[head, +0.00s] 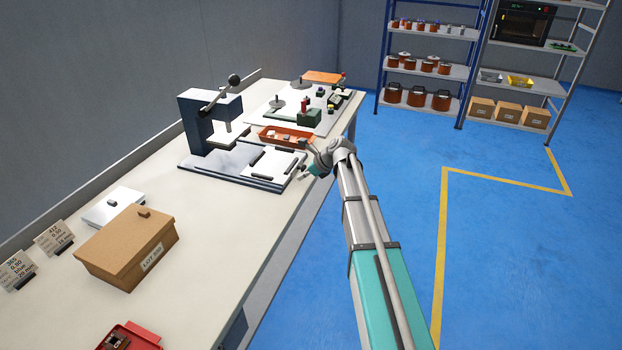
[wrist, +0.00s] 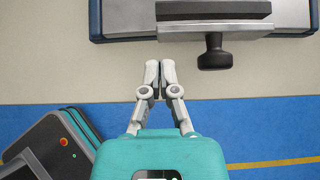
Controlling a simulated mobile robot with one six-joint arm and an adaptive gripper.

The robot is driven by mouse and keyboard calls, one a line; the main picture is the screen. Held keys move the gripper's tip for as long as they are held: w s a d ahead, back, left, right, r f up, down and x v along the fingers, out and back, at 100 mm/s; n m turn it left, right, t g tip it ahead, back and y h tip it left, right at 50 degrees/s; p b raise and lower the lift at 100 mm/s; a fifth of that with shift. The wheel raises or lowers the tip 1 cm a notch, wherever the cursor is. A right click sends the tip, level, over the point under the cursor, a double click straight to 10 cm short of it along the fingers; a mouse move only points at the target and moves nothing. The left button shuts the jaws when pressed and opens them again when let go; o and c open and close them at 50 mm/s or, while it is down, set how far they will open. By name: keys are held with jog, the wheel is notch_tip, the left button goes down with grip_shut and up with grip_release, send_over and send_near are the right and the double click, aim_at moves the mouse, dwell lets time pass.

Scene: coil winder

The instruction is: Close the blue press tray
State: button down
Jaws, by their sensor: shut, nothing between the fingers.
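The blue press (head: 195,135) stands on the bench, with its lever and dark ball knob raised. Its light metal tray (head: 268,163) sits on the dark blue base, out in front of the press column on the side facing my arm. In the wrist view the tray's front edge (wrist: 215,27) shows at the top, with a dark knob handle (wrist: 214,52) sticking out toward me. My gripper (wrist: 158,68) is shut and empty, left of the handle and apart from it. In the head view my gripper (head: 305,174) is by the tray's front, partly hidden by my arm.
An orange-red bin (head: 286,136) lies behind the tray. A cardboard box (head: 125,247) and a red bin (head: 130,337) stand nearer on the bench (head: 205,235). Shelves (head: 430,70) stand at the back. The blue floor (head: 500,240) right of the bench is clear.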

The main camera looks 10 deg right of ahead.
jog(key=shift+w+a, duration=0.4)
jog(key=shift+a, duration=0.25)
jog(key=shift+w, duration=0.15)
